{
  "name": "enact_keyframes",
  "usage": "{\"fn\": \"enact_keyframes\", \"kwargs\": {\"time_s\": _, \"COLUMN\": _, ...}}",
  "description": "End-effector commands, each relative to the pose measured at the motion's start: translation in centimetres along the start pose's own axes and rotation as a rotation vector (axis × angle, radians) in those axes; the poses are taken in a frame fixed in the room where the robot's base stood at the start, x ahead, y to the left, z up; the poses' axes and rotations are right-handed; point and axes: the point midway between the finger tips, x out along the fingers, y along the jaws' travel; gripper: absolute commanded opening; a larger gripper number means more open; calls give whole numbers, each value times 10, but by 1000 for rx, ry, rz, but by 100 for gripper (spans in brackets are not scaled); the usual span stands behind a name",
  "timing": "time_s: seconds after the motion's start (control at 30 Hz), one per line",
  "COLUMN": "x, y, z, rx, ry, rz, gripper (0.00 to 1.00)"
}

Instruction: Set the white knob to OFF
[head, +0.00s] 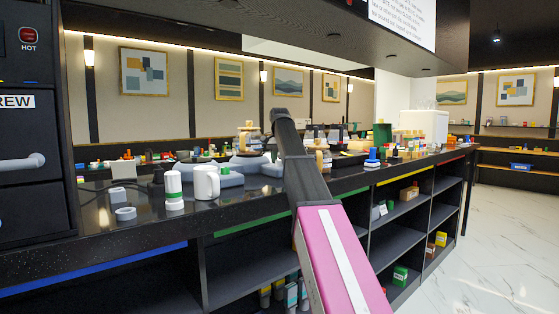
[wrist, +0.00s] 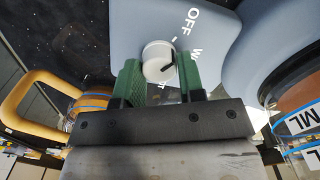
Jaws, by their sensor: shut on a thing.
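The white knob (wrist: 156,56) sits on the front of a blue-grey appliance (wrist: 135,25) in the wrist view. Its face carries a dark pointer line toward the lower right, on the side away from the printed OFF label (wrist: 192,18). A second label starting with W is partly cut off by the right finger. My gripper (wrist: 159,64) has its two green fingers on either side of the knob, closed on it. In the head view my arm hides the gripper and the knob.
In the wrist view, an orange-yellow handle (wrist: 28,95) is at the left, and a glass jug with an ML label (wrist: 300,122) is at the right. In the head view, a white mug (head: 207,182) and small items stand on the dark counter (head: 110,235). Open shelves lie below.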

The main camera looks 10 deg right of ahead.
Motion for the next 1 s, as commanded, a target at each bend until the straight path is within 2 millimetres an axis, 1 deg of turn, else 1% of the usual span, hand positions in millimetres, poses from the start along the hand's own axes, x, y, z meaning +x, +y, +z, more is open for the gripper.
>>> {"fn": "enact_keyframes", "kwargs": {"time_s": 0.2, "x": 0, "y": 0, "z": 0, "rx": -119, "ry": 0, "rz": 0, "gripper": 12}}
{"fn": "enact_keyframes", "kwargs": {"time_s": 0.4, "x": 0, "y": 0, "z": 0, "rx": -178, "ry": 0, "rz": 0, "gripper": 12}}
{"fn": "enact_keyframes", "kwargs": {"time_s": 0.93, "x": 0, "y": 0, "z": 0, "rx": -200, "ry": 0, "rz": 0, "gripper": 12}}
{"fn": "enact_keyframes", "kwargs": {"time_s": 0.97, "x": 0, "y": 0, "z": 0, "rx": -200, "ry": 0, "rz": 0, "gripper": 42}}
{"fn": "enact_keyframes", "kwargs": {"time_s": 1.0, "x": 0, "y": 0, "z": 0, "rx": -200, "ry": 0, "rz": 0, "gripper": 56}}
